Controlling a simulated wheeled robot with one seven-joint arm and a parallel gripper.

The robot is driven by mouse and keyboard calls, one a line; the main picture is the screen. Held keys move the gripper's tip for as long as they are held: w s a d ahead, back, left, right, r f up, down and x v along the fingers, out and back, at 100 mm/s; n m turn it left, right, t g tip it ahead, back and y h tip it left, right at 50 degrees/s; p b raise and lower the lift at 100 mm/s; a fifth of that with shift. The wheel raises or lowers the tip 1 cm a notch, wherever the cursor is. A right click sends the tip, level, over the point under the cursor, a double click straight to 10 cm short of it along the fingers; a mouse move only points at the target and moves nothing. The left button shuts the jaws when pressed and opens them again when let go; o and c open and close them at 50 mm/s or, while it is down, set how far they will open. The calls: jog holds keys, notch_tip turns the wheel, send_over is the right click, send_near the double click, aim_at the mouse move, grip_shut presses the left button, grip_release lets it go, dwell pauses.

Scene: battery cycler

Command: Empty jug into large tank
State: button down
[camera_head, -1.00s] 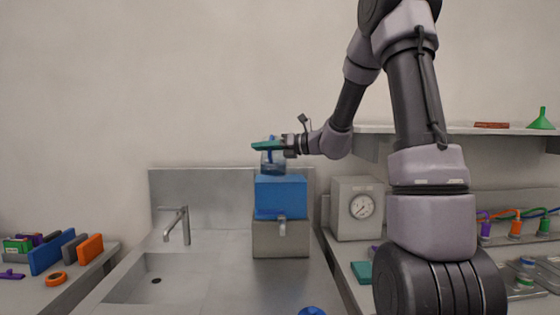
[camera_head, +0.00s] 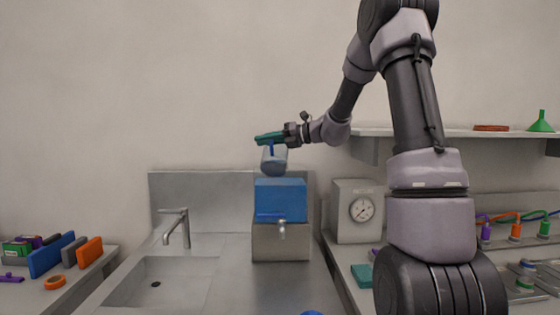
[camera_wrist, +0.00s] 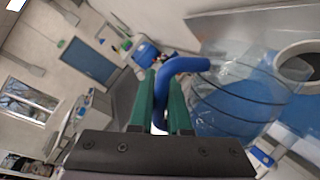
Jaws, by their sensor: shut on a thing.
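My gripper (camera_head: 270,138) has green fingers and is shut on the blue handle of a clear jug (camera_head: 274,160). The jug hangs just above the blue tank (camera_head: 281,198), which stands on a grey metal block with a tap. In the wrist view the fingers (camera_wrist: 162,100) close around the blue handle (camera_wrist: 180,66), and the clear jug body (camera_wrist: 235,95) with dark ring lines lies to the right. A round pale-rimmed opening (camera_wrist: 300,66) shows beyond the jug.
A sink (camera_head: 160,282) with a faucet (camera_head: 178,228) is left of the tank. A grey box with a dial (camera_head: 357,210) stands to the right, below a wall shelf (camera_head: 460,130). Coloured items (camera_head: 70,250) sit on the left counter.

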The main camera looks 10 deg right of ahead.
aim_at(266, 149)
jog(key=shift+w+d+r+m+b, duration=0.1)
jog(key=shift+w+d+m+b, duration=0.05)
jog(key=shift+w+m+b, duration=0.2)
jog(key=shift+r+m, duration=0.25)
jog(key=shift+m, duration=0.1)
jog(key=shift+w+d+r+b, duration=0.1)
jog(key=shift+w+r+b, duration=0.1)
jog(key=shift+b, duration=0.2)
jog(key=shift+w+d+r+m+g+b, duration=0.2)
jog(key=shift+w+r+m+b, duration=0.15)
jog(key=shift+b, duration=0.55)
jog(key=shift+w+d+r+m+g+b, duration=0.1)
jog(key=shift+w+r+m+g+b, duration=0.25)
jog(key=shift+b, duration=0.5)
jog(key=shift+w+d+r+m, duration=0.2)
jog(key=shift+r+m, duration=0.15)
jog(key=shift+m, duration=0.15)
dwell(0.6)
jog(key=shift+w+d+r+m+g, duration=0.15)
jog(key=shift+w+r+m, duration=0.1)
jog(key=shift+w, duration=0.2)
jog(key=shift+w+d+r+m, duration=0.1)
jog(key=shift+w+d+m, duration=0.1)
jog(key=shift+w, duration=0.2)
jog(key=shift+w+d+r+m+g, duration=0.1)
jog(key=shift+w+r+m, duration=0.15)
jog(key=shift+w, duration=0.2)
